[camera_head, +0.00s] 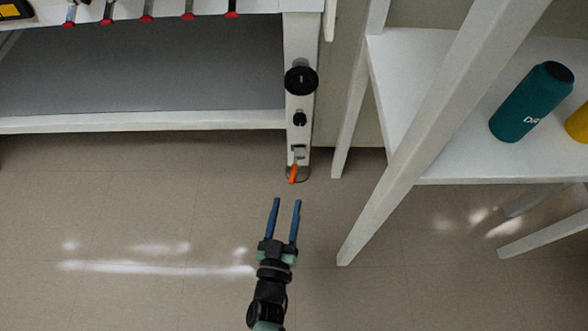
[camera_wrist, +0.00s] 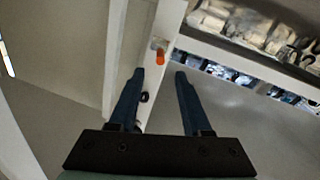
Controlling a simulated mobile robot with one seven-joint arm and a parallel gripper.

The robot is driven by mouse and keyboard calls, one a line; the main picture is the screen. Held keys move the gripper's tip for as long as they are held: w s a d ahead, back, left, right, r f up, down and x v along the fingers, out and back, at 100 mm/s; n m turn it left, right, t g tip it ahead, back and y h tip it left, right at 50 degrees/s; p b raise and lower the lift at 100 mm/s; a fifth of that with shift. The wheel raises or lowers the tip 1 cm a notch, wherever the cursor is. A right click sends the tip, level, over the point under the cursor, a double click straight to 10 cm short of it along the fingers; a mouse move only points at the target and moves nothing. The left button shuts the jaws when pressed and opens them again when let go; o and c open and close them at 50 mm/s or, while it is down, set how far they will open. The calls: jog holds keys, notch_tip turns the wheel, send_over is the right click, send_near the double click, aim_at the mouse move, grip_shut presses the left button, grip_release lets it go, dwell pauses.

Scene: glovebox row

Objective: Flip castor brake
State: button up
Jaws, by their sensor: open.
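The castor brake is a small orange lever (camera_head: 293,174) at the foot of a white bench leg (camera_head: 300,135). A grey castor part (camera_head: 304,174) shows just beside it; the wheel itself is mostly hidden. In the wrist view the orange lever (camera_wrist: 160,56) lies just beyond the fingertips, about midway between them. My gripper (camera_head: 286,200) has two blue fingers, spread apart and empty, a short way below the lever in the head view. The gripper also shows in the wrist view (camera_wrist: 159,74), with nothing between its fingers.
A black round knob (camera_head: 301,81) and a smaller black knob (camera_head: 299,119) sit on the leg. A white shelf stand (camera_head: 400,140) with a teal bottle (camera_head: 532,103) stands close on the right. Floor (camera_head: 130,215) at the left is clear.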

aim_at(292, 176)
jog(key=w+b, duration=0.2)
jog(key=w, duration=0.1)
jog(key=w+d+b, duration=0.1)
jog(key=w, duration=0.2)
jog(key=w+b, duration=0.2)
jog(key=shift+w+d+f+b, duration=0.2)
jog(key=shift+w+d+b, duration=0.1)
jog(key=shift+w, duration=0.1)
jog(key=shift+w+r, duration=0.15)
jog(key=shift+w, duration=0.4)
grip_shut()
dwell(0.4)
